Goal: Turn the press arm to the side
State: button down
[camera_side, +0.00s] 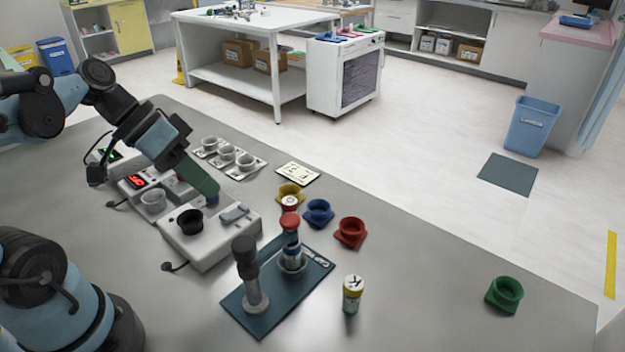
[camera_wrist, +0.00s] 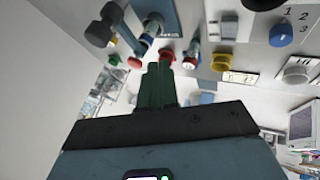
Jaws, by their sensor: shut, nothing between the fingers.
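The press stands on a dark blue mat (camera_side: 262,318) with white lettering. Its grey post (camera_side: 255,290) has a dark grey head (camera_side: 244,250), which also shows at the top left of the wrist view (camera_wrist: 98,33). Beside the post, a vial (camera_side: 292,254) stands in a round grey seat, with a red knob (camera_side: 289,221) above it. My gripper (camera_side: 212,194) has green fingers, shut and empty, above the white device left of the mat. The fingers (camera_wrist: 159,72) point toward the press area in the wrist view, apart from the post.
The white device (camera_side: 205,250) has a black cup and a grey lever. A green cup (camera_side: 504,293) is far right. The table's right-hand area is mostly clear.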

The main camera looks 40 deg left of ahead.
jog(key=w+d+f, duration=0.3)
jog(key=d+f, duration=0.3)
jog(key=d, duration=0.2)
jog(key=shift+f, duration=0.3)
dwell(0.3)
